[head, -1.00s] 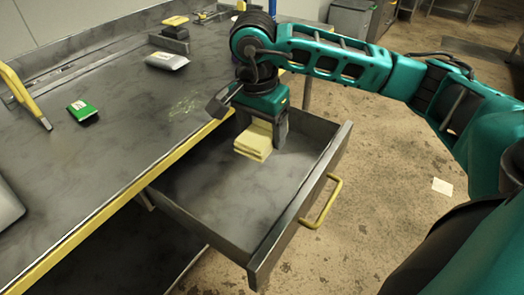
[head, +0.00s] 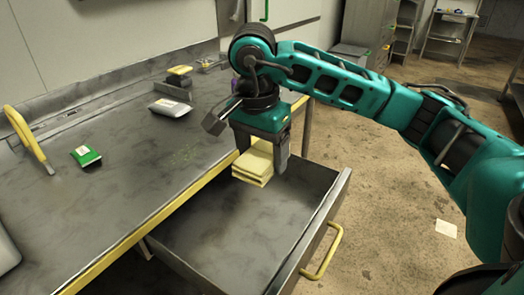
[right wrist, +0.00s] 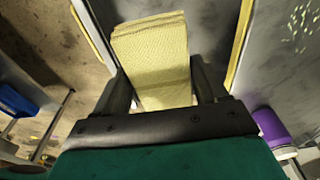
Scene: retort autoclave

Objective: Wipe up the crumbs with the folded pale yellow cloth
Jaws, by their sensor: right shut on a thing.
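The folded pale yellow cloth (head: 254,164) hangs in my right gripper (head: 261,150), above the far end of the open drawer (head: 230,235). The gripper points down and is shut on the cloth. The right wrist view shows the cloth (right wrist: 152,60) between the two fingers (right wrist: 158,88). The crumbs (head: 187,152) show faintly on the grey worktop, left of the gripper. They are yellow-green specks at the upper right of the right wrist view (right wrist: 303,22). My left gripper is in neither view.
The worktop's yellow edge (head: 130,240) runs between crumbs and drawer. A grey-white packet (head: 170,107), a green packet (head: 86,155) and a yellow handle (head: 27,138) are on the worktop. A purple object (right wrist: 270,127) shows in the right wrist view.

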